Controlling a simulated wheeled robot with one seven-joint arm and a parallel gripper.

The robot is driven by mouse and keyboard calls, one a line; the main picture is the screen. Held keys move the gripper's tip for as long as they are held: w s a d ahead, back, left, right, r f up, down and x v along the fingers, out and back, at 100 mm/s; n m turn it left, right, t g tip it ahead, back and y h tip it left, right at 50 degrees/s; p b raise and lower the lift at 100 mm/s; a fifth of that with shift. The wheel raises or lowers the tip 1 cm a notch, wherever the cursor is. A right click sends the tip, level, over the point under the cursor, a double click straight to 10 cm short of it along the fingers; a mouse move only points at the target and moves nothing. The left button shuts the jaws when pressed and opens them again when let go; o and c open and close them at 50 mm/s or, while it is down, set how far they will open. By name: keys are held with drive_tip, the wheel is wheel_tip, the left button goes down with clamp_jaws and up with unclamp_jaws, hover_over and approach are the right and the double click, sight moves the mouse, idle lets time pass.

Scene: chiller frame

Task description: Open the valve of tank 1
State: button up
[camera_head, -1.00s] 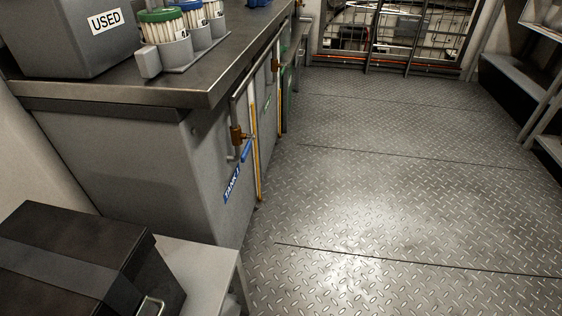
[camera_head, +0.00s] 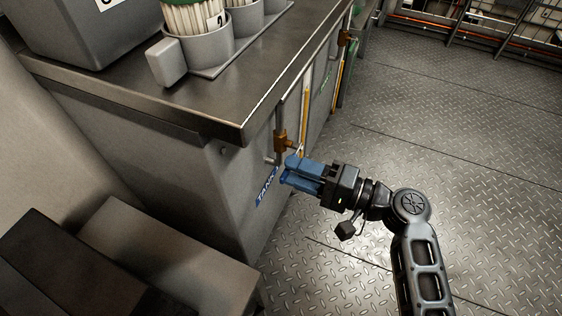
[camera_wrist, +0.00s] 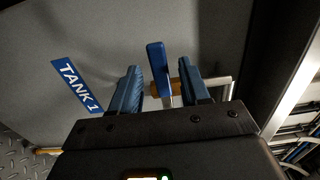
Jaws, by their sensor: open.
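The tank 1 valve has a brass body (camera_head: 281,140) on a thin pipe at the front of the grey cabinet. The blue TANK 1 label (camera_head: 267,189) is beside it; it also shows in the wrist view (camera_wrist: 77,86). My gripper (camera_head: 288,170) is open at the valve, its blue fingers pointing at the cabinet front. In the wrist view the blue valve handle (camera_wrist: 157,62) stands between my gripper's two fingers (camera_wrist: 160,72), with gaps on both sides. Part of the brass body (camera_wrist: 184,88) shows behind the right finger. In the head view the handle cannot be told apart from the fingers.
The steel worktop (camera_head: 215,105) overhangs the cabinet above the valve. Another brass valve (camera_head: 344,38) is farther along the front. Grey boxes (camera_head: 165,265) stand at the lower left. The diamond-plate floor (camera_head: 470,130) to the right is clear.

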drive_tip(key=shift+x, duration=2.1)
drive_tip(key=shift+c, duration=0.2)
clamp_jaws()
drive_tip(key=shift+b, duration=0.3)
